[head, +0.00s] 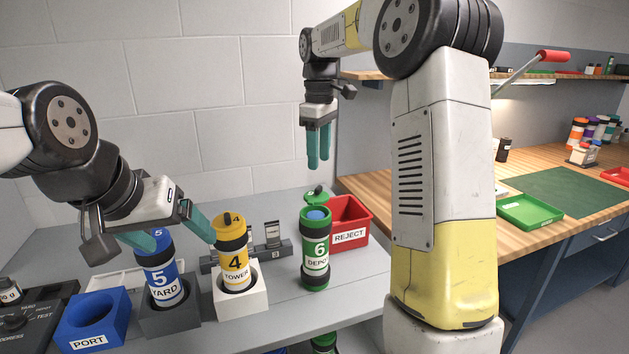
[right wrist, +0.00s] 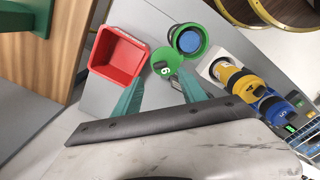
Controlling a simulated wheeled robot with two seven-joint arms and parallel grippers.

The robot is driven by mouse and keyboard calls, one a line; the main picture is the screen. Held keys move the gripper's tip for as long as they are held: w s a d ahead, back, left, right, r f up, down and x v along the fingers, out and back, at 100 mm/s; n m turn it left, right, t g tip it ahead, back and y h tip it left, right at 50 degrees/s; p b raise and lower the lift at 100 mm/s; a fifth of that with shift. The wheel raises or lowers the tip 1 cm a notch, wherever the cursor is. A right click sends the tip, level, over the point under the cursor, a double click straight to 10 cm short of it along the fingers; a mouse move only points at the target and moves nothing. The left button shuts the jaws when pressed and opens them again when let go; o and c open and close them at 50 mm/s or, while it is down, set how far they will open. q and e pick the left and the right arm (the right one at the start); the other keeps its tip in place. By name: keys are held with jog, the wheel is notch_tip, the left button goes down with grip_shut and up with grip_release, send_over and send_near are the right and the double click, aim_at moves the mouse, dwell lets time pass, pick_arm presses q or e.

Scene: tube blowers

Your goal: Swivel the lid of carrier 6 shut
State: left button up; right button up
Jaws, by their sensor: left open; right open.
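Carrier 6 (head: 315,250) is green, labelled DEPOT, and stands upright on the grey bench. Its green lid (head: 315,195) is swung off to one side, and the mouth shows a blue content. In the right wrist view the lid (right wrist: 166,62) sits beside the open mouth of carrier 6 (right wrist: 188,40). My right gripper (head: 319,164) is open and empty, pointing down above carrier 6. In its wrist view the lid lies between and beyond the fingers (right wrist: 157,86); contact is not seen. My left gripper (head: 172,232) is open near the tops of carriers 5 and 4.
Blue carrier 5 (head: 162,275) and yellow carrier 4 (head: 233,258) stand in block holders left of carrier 6. A blue PORT holder (head: 93,320) is at the front left. The red REJECT bin (head: 348,222) is close behind carrier 6, to the right.

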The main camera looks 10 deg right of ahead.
aim_at(319, 187)
notch_tip(319, 187, down, 8)
jog(key=shift+r, duration=0.1)
dwell(0.4)
grip_shut()
